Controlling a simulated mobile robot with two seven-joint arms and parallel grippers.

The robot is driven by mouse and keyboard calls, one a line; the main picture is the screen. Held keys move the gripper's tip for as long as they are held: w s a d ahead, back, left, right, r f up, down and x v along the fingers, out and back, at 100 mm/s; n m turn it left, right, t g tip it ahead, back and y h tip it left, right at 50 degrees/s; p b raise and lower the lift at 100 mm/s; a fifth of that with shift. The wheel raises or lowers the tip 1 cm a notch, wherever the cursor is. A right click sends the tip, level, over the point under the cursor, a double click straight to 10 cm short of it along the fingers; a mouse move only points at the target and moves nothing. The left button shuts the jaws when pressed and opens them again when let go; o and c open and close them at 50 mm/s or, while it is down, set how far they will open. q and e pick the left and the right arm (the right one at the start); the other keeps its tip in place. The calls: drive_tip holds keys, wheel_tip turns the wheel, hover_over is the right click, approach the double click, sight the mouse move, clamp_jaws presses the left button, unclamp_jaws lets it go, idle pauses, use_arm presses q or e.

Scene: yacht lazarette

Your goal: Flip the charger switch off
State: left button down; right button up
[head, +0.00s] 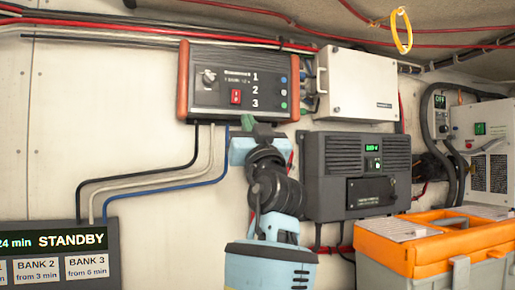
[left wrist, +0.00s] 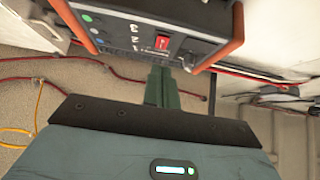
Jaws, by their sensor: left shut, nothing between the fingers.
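A dark box with orange-red end caps (head: 212,110) hangs on the wall, with a knob (head: 208,77), a red switch (head: 235,97) and the numbers 1, 2, 3 on its face. Which way the red switch is set I cannot tell. In the left wrist view the box is upside down at the top, with the red switch (left wrist: 162,42) near its middle. My left gripper (head: 250,122) is shut and empty, its green fingers at the box's lower edge, below and right of the switch. The fingertips (left wrist: 160,72) also show in the left wrist view; contact is unclear. My right gripper is out of view.
A white box (head: 357,85) and a dark grey unit with a green switch (head: 338,190) hang to the right. An orange-lidded case (head: 410,258) stands lower right. A STANDBY panel (head: 60,240) is lower left. Cables (head: 140,181) run below the box.

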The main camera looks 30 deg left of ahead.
use_arm(q)
drive_tip(key=shift+f+b+v, duration=0.3)
drive_tip(key=shift+b+v, duration=0.2)
drive_tip(key=shift+v, duration=1.75)
drive_tip(key=shift+w+a+r, duration=0.1)
drive_tip(key=shift+w+a, duration=0.05)
